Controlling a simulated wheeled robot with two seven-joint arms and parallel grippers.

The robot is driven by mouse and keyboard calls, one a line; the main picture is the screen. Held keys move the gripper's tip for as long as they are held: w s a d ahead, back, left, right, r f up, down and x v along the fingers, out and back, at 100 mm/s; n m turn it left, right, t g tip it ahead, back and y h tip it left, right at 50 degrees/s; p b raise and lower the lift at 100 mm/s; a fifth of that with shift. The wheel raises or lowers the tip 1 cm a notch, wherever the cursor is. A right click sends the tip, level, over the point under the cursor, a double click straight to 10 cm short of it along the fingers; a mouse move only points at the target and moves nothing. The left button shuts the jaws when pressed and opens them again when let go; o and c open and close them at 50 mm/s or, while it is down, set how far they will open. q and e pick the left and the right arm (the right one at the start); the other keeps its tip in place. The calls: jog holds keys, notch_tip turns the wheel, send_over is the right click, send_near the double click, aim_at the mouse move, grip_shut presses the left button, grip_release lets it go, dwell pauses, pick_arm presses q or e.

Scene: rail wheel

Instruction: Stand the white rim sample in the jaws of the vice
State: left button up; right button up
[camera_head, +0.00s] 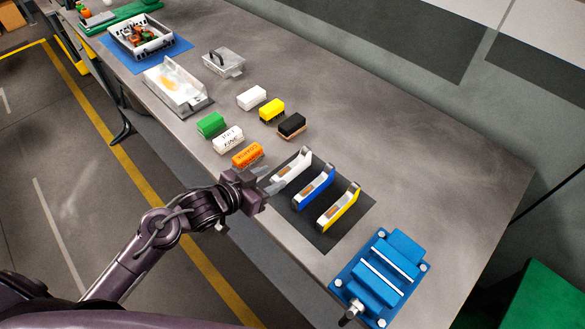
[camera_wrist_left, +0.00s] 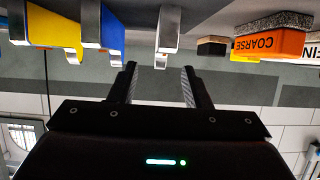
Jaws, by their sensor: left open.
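The white rim sample (camera_head: 292,168) stands on a dark mat (camera_head: 318,242), leftmost of three samples. It shows at the top of the upside-down left wrist view (camera_wrist_left: 169,28). My left gripper (camera_head: 270,184) is open at its near end. In the wrist view the two fingers (camera_wrist_left: 160,85) are spread apart, with the white sample's end between or just beyond them; I cannot tell if they touch it. The blue vice (camera_head: 402,245) is bolted near the table's front right corner, with pale jaw strips and nothing visible between them. My right gripper is not in view.
A blue sample (camera_head: 314,188) and a yellow sample (camera_head: 338,208) stand right of the white one. Several blocks, including an orange one (camera_head: 248,156), lie behind to the left. The table's right rear is clear.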

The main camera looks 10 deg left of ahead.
aim_at(290, 167)
pick_arm(q)
jog(key=shift+w+d+h, duration=0.3)
jog(key=shift+w, duration=0.2)
jog(key=shift+p+x, duration=0.45)
jog(key=shift+x, duration=0.45)
jog(key=p+x, duration=0.1)
jog(key=x, duration=0.3)
jog(key=shift+w+a+r+p, duration=0.1)
jog(key=shift+w+a+p, duration=0.1)
jog(key=shift+a+p, duration=0.15)
jog(key=shift+w+d+f, duration=0.35)
jog(key=shift+w, duration=0.05)
grip_shut()
jog(key=shift+w+r, duration=0.1)
jog(key=shift+r, duration=0.1)
